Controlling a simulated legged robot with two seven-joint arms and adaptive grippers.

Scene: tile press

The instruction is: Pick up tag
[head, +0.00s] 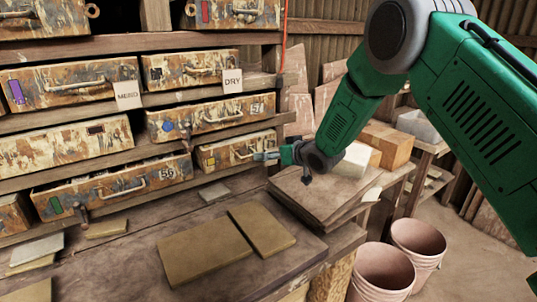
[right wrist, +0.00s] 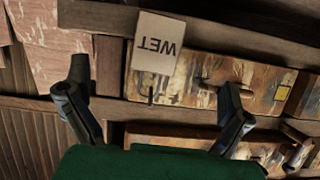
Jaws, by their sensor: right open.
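A pale tag marked WET (right wrist: 156,44) shows upside down in the right wrist view, against a wooden shelf board and a worn drawer front. My right gripper (right wrist: 156,84) is open, with its fingers apart and nothing between them; the tag is ahead of it, and I see no contact. In the head view my right gripper (head: 284,166) is at the right end of the drawer rack. I cannot make out the WET tag there. Two other tags, one marked DRY (head: 233,81) and one with hard-to-read lettering (head: 128,95), hang on the rack. My left gripper is not in view.
Worn drawers (head: 210,117) with handles fill the rack. Flat tan tiles (head: 203,247) lie on the bench below. A stack of boards (head: 322,198) and blocks (head: 385,146) are to the right. Two pink buckets (head: 384,272) stand on the floor.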

